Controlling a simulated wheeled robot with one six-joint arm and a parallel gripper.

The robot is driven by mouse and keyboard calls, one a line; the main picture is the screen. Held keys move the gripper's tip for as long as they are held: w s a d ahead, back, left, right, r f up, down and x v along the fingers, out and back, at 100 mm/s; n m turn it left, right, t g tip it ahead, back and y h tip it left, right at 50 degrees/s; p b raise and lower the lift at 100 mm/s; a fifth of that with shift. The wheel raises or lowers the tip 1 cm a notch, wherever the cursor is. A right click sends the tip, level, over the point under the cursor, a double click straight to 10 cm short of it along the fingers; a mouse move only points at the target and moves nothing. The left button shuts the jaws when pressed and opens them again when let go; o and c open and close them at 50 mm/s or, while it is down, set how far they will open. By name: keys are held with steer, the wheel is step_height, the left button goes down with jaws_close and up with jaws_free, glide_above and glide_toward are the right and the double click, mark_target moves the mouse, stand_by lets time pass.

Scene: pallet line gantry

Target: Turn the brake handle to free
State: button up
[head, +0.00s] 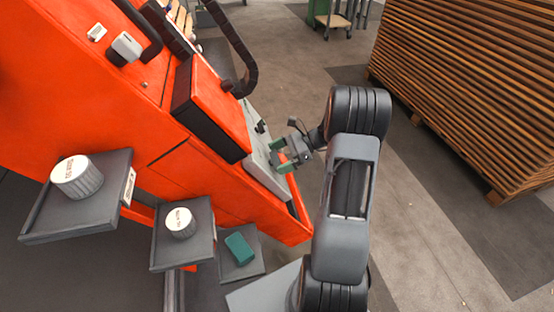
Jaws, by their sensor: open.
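My gripper (280,156) is in front of the light grey panel (258,162) on the side of the orange machine (200,190). Its green-tipped fingers are apart, close to the panel. I cannot tell whether they touch it. A small black knob or lever (261,126) stands out from the panel, just above the gripper in the picture. I cannot tell whether this is the brake handle. The part of the panel behind the fingers is hidden, and no handle shows clearly between them.
Dark shelves on the machine's near side hold two white-topped ribbed knobs (77,176) (180,222) and a teal block (239,248). A black hose (240,50) arches above the panel. A tall wooden slat stack (470,90) stands at the right. Floor between is clear.

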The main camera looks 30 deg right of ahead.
steer(key=shift+w+a+f, duration=0.1)
steer(key=shift+a+f, duration=0.15)
steer(key=shift+a, duration=0.35)
steer(key=c, duration=0.6)
steer(key=shift+c, duration=0.2)
